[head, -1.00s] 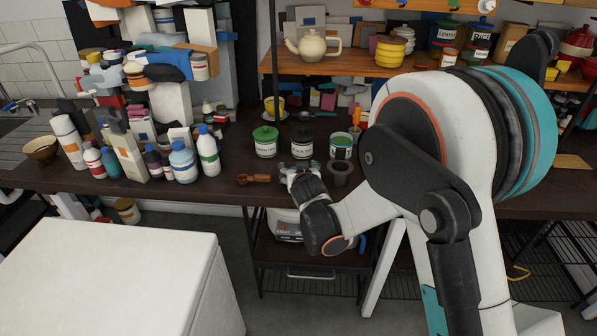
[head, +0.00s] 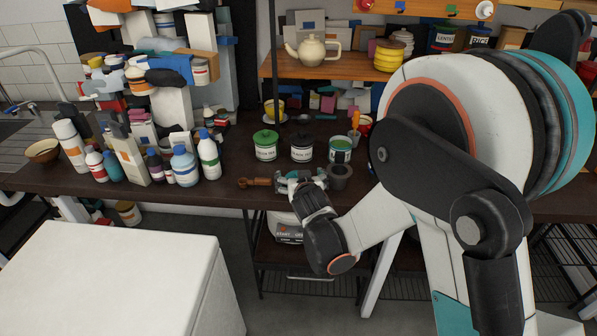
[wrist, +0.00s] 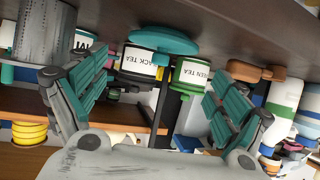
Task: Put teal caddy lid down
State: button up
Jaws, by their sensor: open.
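The teal caddy lid (wrist: 165,41) is a flat teal disc with a small round knob. In the wrist view, which is close to upside down, it appears to rest on the dark counter in front of the black tea caddy (wrist: 147,64). My gripper (wrist: 155,66) is open, its two teal-padded fingers wide apart, with the lid beyond and between them; nothing is held. In the head view my gripper (head: 298,178) is low at the counter's front edge, and I cannot separate the lid from the teal fingers there.
The green tea caddy (head: 265,147) and a third caddy (head: 340,150) flank the black one. A grey pot (head: 340,178) stands close right of my gripper, a brown wooden tool (head: 256,182) close left. Bottles (head: 184,165) crowd the counter further left. Shelves rise behind.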

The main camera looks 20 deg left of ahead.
jog(key=p+v, duration=0.2)
jog(key=v, duration=0.5)
